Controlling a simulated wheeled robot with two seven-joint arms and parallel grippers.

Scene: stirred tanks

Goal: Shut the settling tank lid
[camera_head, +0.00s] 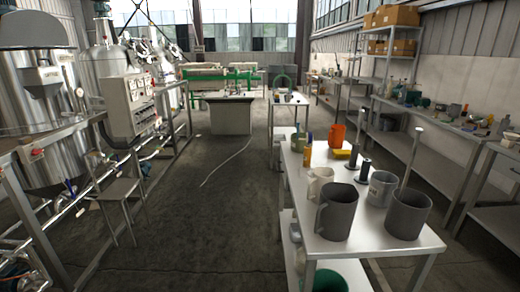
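Several steel tanks stand in a row on the left. The nearest tank (22,95) is a large shiny cylinder, cut off by the left edge. A grey round lid (32,30) stands up at its top and looks raised. A second tank (104,58) behind it has a domed top that looks closed. I see no readable label that tells which one is the settling tank. Neither of my grippers is in view.
A grey control box (131,104) and steel railings front the tanks. A small step stool (118,189) stands beside them. The middle floor (215,220) is clear except for a thin hose. A white table (385,232) with grey jugs is on the right.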

